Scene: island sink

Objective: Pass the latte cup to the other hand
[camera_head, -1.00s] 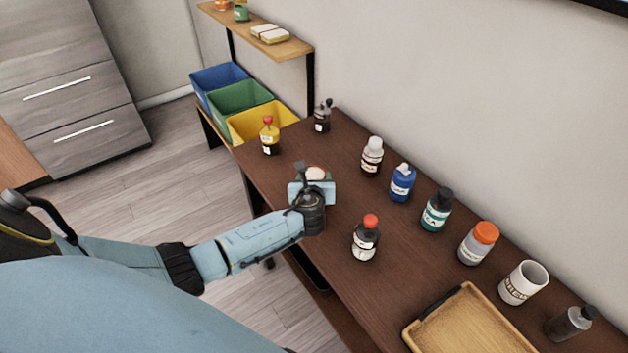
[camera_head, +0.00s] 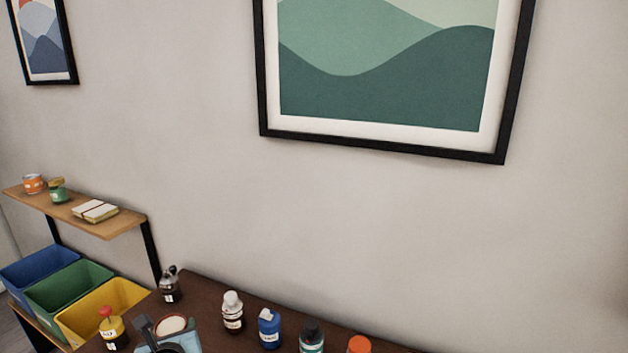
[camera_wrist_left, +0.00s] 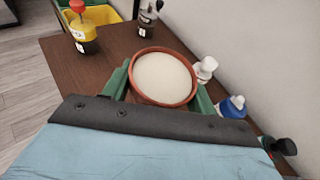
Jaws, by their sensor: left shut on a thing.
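The latte cup (camera_wrist_left: 163,77) is a round reddish-brown cup with a pale, creamy top. In the left wrist view it sits between the two green fingers of my left gripper (camera_wrist_left: 160,88), which is shut on it. In the head view the cup's pale top (camera_head: 172,325) shows near the bottom edge, with my left gripper (camera_head: 168,338) around it over the dark table. The cup's lower part is hidden by the gripper. My right gripper is in neither view.
Colored bins, including a yellow one (camera_head: 95,310), stand left. A wall is behind.

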